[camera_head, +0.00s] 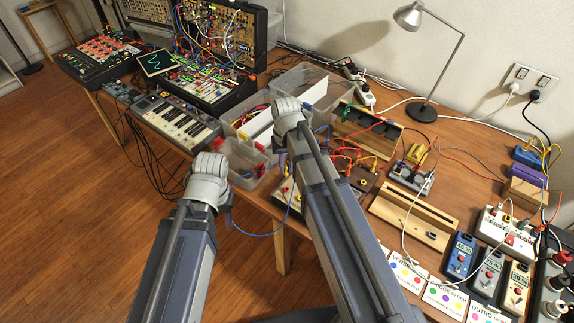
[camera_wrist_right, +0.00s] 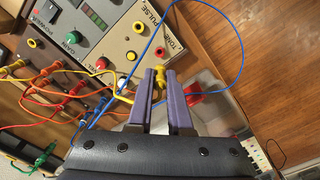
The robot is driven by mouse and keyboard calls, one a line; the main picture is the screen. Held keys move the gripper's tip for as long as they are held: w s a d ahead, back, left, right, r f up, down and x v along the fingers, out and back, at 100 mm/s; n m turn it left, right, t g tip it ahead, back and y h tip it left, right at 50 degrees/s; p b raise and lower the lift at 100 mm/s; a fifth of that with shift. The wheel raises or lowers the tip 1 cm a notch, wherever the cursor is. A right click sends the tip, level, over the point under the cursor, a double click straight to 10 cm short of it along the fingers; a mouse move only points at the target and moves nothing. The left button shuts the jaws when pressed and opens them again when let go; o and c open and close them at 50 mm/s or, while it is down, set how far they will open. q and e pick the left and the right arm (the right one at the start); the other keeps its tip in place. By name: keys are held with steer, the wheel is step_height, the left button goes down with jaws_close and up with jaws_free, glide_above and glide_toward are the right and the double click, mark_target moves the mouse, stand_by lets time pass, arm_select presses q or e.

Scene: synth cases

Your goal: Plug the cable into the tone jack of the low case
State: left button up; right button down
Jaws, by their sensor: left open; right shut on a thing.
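In the right wrist view, my right gripper (camera_wrist_right: 161,84) is shut on a yellow plug (camera_wrist_right: 160,76). A yellow cable (camera_wrist_right: 122,86) runs beside the left finger; its join to the plug is unclear. The fingertips are just below the edge of a beige case panel (camera_wrist_right: 118,38), near its TONE lettering. The plug looks apart from these sockets. In the head view, my left gripper (camera_head: 228,207) is open near the table's front edge, its fingers mostly hidden.
A blue cable (camera_wrist_right: 241,55) loops beside my right gripper. Orange leads (camera_wrist_right: 50,95) crowd the left of that view. Clear bins (camera_head: 245,158) stand behind my arms. A slotted wooden block (camera_head: 413,218) and small pedal boxes (camera_head: 461,256) lie to the right.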

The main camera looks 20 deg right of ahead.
mark_target(286, 174)
steer(key=shift+f+b, duration=1.7)
steer(key=shift+f, duration=0.15)
steer(key=shift+f+b, duration=0.9)
steer(key=shift+f+b, duration=1.2)
steer(key=shift+f, duration=0.05)
steer(key=c, duration=0.8)
jaws_free()
steer(key=shift+o, duration=0.2)
steer(key=shift+r, duration=0.2)
step_height(286, 174, up, 8)
steer(key=p, duration=0.8)
steer(key=shift+f, duration=0.2)
